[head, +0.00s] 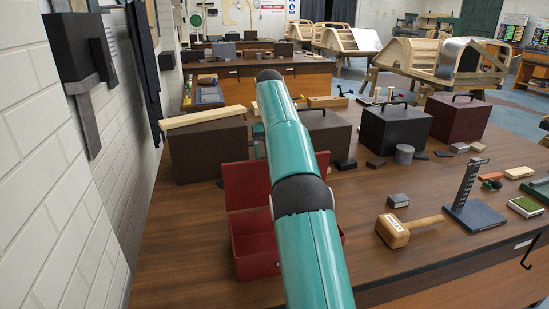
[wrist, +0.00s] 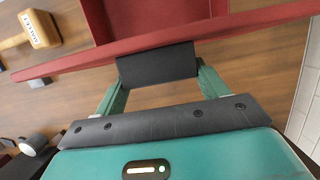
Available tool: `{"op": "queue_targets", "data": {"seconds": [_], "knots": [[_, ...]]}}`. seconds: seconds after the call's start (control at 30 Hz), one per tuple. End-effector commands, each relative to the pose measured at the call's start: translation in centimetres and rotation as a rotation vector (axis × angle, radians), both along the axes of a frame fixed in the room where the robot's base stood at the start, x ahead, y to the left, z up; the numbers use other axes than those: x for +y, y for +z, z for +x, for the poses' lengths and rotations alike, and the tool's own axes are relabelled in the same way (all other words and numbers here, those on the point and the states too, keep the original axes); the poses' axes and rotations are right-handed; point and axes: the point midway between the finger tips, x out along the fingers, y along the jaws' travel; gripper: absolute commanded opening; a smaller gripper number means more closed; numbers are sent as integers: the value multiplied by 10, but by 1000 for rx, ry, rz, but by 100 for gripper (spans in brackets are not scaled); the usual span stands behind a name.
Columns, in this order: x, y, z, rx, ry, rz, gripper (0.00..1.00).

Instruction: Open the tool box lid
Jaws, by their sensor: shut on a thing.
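The red tool box (head: 252,256) sits on the wooden workbench in the head view, partly hidden behind my teal arm. Its lid (head: 245,187) stands raised at the far side, and the inside of the box shows below it. In the wrist view the lid's edge (wrist: 80,58) runs slantwise across the picture, with part of the red box (wrist: 155,18) beyond it. My gripper (wrist: 157,66) is at this edge, its black pad against the lid, shut on it. In the head view the gripper is hidden behind my arm.
A wooden mallet (head: 393,232) and a black stepped stand (head: 472,212) are to the right of the box. Dark boxes (head: 208,152) (head: 394,129) stand behind it. A white brick wall (head: 50,170) is close on the left. The bench front is mostly clear.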

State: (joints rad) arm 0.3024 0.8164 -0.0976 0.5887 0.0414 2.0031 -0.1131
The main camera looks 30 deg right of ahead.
Motion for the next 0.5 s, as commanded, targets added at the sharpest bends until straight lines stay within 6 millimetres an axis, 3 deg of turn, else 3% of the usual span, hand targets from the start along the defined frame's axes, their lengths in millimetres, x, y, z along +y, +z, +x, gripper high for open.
{"op": "queue_targets", "data": {"seconds": [0.37,0.4,0.5], "knots": [[1,-5,0,13,0,7,32],[1,-5,0,13,0,7,75],[0,-4,0,11,0,5,94]]}}
